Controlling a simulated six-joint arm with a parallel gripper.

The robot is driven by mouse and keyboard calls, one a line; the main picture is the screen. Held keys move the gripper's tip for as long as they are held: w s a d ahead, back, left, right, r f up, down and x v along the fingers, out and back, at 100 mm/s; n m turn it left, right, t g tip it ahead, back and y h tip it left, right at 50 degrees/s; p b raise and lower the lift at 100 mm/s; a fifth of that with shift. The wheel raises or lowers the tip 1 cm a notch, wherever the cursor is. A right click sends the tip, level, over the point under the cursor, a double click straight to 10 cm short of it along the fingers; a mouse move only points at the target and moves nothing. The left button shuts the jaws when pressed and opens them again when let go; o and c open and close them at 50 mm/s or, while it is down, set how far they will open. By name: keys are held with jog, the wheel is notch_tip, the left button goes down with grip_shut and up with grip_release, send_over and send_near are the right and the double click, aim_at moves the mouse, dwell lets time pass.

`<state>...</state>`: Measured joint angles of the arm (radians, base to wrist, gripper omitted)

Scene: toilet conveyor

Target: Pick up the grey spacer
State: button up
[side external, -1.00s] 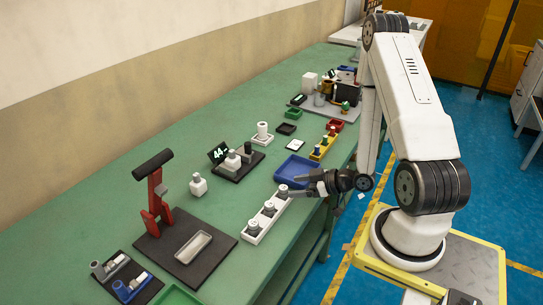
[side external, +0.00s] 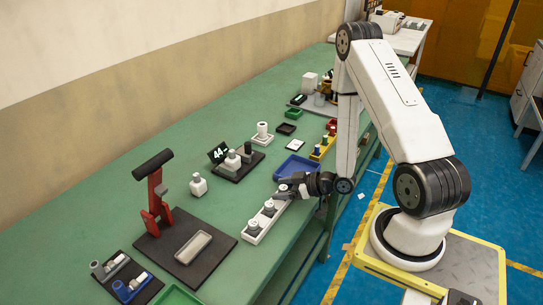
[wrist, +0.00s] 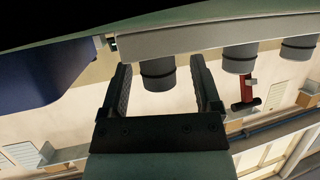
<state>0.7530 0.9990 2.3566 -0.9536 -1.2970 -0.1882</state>
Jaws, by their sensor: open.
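A white rack (side external: 259,226) near the bench's front edge carries three short grey spacers. In the side view, my gripper (side external: 284,188) is at the rack's far end and partly covers the end spacer. Two other spacers stand clear of it, the middle one (side external: 268,208) and the near one (side external: 253,224). In the wrist view, which is upside down, my gripper (wrist: 162,66) is open. Its fingers lie on either side of the end grey spacer (wrist: 158,78), with visible gaps. The other spacers (wrist: 239,60) sit to the right along the rack (wrist: 200,42).
A blue tray (side external: 297,168) lies just beyond the rack and shows at left in the wrist view (wrist: 45,65). A red stand (side external: 158,200) on a dark mat with a grey tray (side external: 193,247) is left of the rack. The bench between is clear.

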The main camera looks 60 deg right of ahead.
aim_at(283, 187)
grip_shut()
jog(key=shift+r, duration=0.15)
dwell(0.4)
jog(key=shift+r, duration=4.85)
